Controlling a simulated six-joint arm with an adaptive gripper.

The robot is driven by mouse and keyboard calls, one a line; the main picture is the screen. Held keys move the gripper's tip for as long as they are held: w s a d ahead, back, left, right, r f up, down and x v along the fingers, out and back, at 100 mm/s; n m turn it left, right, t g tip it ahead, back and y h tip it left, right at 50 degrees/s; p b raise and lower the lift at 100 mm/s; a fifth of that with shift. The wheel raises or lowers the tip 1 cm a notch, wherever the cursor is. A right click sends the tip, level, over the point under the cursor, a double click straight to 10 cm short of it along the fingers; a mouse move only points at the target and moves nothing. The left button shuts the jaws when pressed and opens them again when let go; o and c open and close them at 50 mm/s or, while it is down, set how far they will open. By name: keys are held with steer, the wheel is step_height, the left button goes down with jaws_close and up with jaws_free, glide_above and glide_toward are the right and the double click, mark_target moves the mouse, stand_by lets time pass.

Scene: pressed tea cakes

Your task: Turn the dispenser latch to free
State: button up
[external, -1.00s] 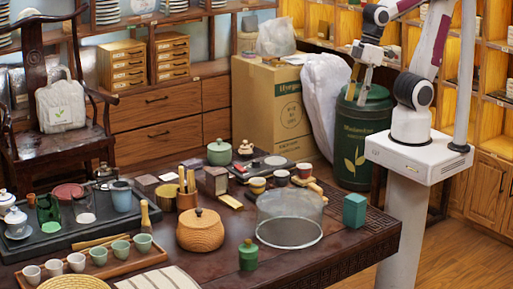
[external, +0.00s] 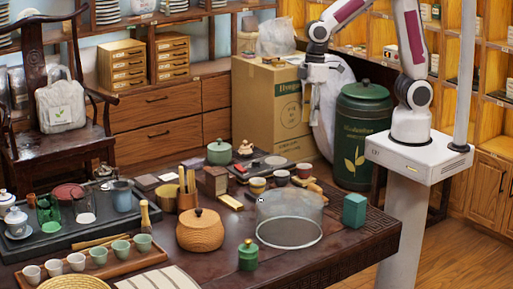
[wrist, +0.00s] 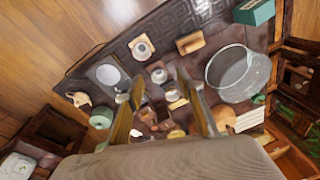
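I cannot make out a dispenser or a latch for certain in either view. A clear round cover (external: 290,222) stands on the dark table, with a tiny dark and light spot at its upper left rim too small to identify. It also shows at the right in the wrist view (wrist: 236,75). My gripper (external: 314,88) is raised beyond the table, in front of the cardboard box and white bag. In the wrist view my gripper (wrist: 162,78) has its two fingers spread with nothing held between them; the table lies well below.
The dark table (external: 330,262) carries a teal box (external: 354,211), a wooden lidded jar (external: 200,231), a green canister (external: 248,256), a green pot (external: 220,152) and a tray of cups. A tall green bin (external: 362,135) stands behind the table. The air above the table is clear.

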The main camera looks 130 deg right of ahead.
steer(key=shift+n+t, duration=0.4)
steer(key=shift+t, duration=0.1)
steer(key=w+d+f, duration=0.3)
steer(key=d, duration=0.1)
steer(key=w+d+f, duration=0.8)
steer(key=shift+w+d+f, duration=0.15)
steer(key=shift+d+f, duration=0.05)
steer(key=shift+d, duration=0.2)
steer(key=shift+w+d+f+n+t, duration=0.2)
steer(key=shift+w+d, duration=0.25)
steer(key=shift+w, duration=0.2)
steer(key=shift+w+d+f+n+t, duration=0.1)
steer(key=shift+w+d+t, duration=0.1)
steer(key=shift+w+d, duration=0.35)
steer(key=w, duration=0.1)
steer(key=w+d+r+n, duration=0.1)
steer(key=w+d+r+n+t, duration=0.1)
steer(key=w, duration=0.1)
steer(key=shift+d+h, duration=0.1)
steer(key=shift+h, duration=0.2)
steer(key=shift+f, duration=0.1)
steer(key=shift+x, duration=3.8)
steer(key=shift+c, duration=0.5)
